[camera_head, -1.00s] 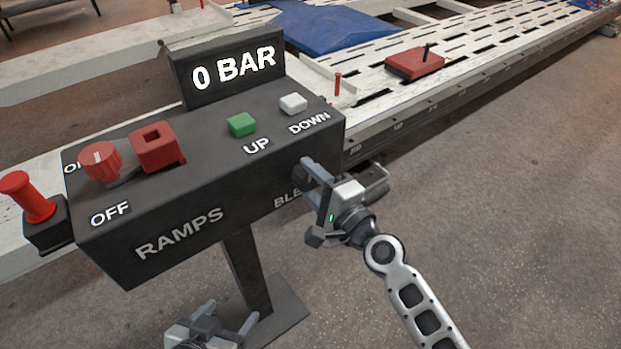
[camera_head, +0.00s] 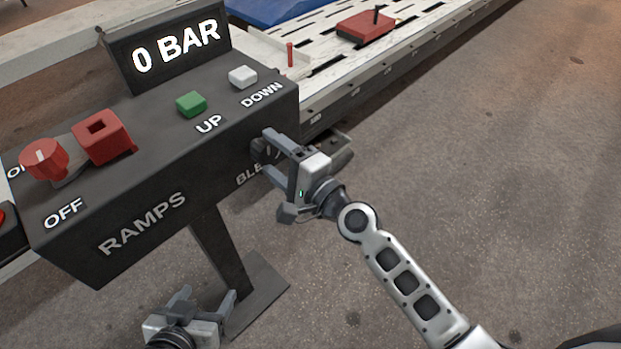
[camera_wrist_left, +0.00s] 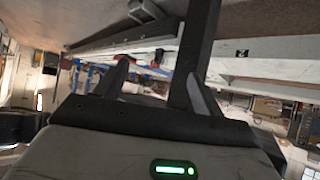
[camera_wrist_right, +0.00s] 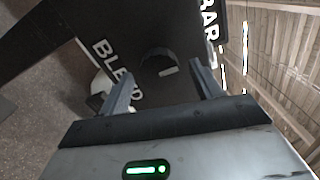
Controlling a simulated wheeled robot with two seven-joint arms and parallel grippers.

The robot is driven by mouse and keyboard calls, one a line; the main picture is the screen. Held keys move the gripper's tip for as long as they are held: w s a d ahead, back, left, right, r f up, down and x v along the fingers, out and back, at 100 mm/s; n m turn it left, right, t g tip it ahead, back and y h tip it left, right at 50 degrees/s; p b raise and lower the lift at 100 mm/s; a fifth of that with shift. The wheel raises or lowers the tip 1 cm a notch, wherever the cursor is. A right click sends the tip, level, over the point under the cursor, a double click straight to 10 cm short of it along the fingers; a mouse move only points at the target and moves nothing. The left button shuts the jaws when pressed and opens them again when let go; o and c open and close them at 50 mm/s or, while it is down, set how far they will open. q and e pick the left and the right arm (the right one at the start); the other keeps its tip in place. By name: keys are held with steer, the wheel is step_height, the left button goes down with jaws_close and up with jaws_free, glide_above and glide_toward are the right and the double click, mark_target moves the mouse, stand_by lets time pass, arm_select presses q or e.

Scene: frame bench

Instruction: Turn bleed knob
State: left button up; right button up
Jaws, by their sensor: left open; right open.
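The bleed knob (camera_wrist_right: 157,62) is a dark round knob with a short white mark, on the side face of the control box (camera_head: 160,190) by the BLEED lettering. In the head view it is mostly hidden by my right gripper (camera_head: 266,150). In the right wrist view the open fingers (camera_wrist_right: 160,72) point at the knob, one to each side of it. Contact cannot be made out. My left gripper (camera_head: 207,297) is open and empty, low in front of the box's post (camera_head: 218,250); its fingers also show in the left wrist view (camera_wrist_left: 157,72).
On the box top are a red rotary switch (camera_head: 44,159), a red square guard (camera_head: 102,136), a green UP button (camera_head: 191,104) and a white DOWN button (camera_head: 242,77). The display (camera_head: 170,47) reads 0 BAR. A slotted white frame bench stands behind. Floor is clear at right.

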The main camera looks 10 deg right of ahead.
steer(key=b+v, duration=0.3)
steer(key=v, duration=1.1)
steer(key=shift+s, duration=0.2)
steer(key=shift+d, duration=0.15)
steer(key=s+d+f+n+g+h, duration=0.2)
steer(key=s+f+n+h, duration=0.1)
steer(key=f+n, duration=0.4)
steer(key=s+d+f+n+g+h, duration=0.2)
steer(key=s+f+n+h, duration=0.1)
steer(key=f+n, duration=0.5)
steer(key=shift+s+f+h, duration=0.2)
steer(key=shift+h, duration=0.5)
